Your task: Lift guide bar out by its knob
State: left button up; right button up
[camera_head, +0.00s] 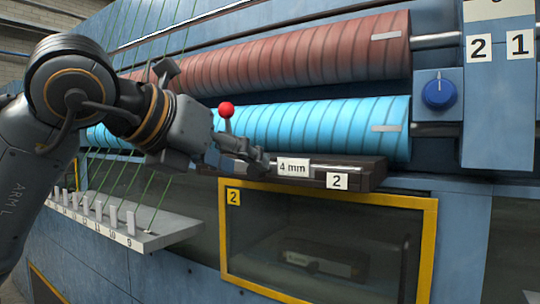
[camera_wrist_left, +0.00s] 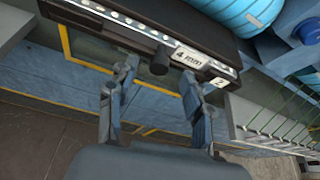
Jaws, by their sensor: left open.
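The guide bar (camera_head: 325,168), a pale metal strip, lies in a dark holder (camera_head: 365,172) with "4 mm" and "2" labels, below the blue roller. The strip with holes (camera_wrist_left: 110,14) also shows in the left wrist view. A red ball knob (camera_head: 226,109) on a thin stem stands above my left gripper (camera_head: 258,160) in the head view; the stem's foot is hidden. My left gripper is open at the holder's left part. In the wrist view its fingers (camera_wrist_left: 158,79) are apart, with a dark round knob (camera_wrist_left: 159,60) between and slightly beyond their tips. Contact cannot be told.
A blue roller (camera_head: 290,128) and a red roller (camera_head: 300,55) run above the holder. A yellow-framed window (camera_head: 330,245) lies below. A numbered ledge (camera_head: 150,235) with green cords is at left. A blue dial (camera_head: 438,93) is at right.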

aim_at(252, 167)
pick_arm(q)
jog(key=shift+x, duration=1.6)
jog(key=shift+s+a+r, duration=0.1)
jog(key=shift+s, duration=0.05)
jog(key=shift+c, duration=1.2)
grip_shut()
pick_arm(e)
jog(key=shift+r, duration=0.65)
pick_arm(q)
jog(key=shift+r, duration=0.1)
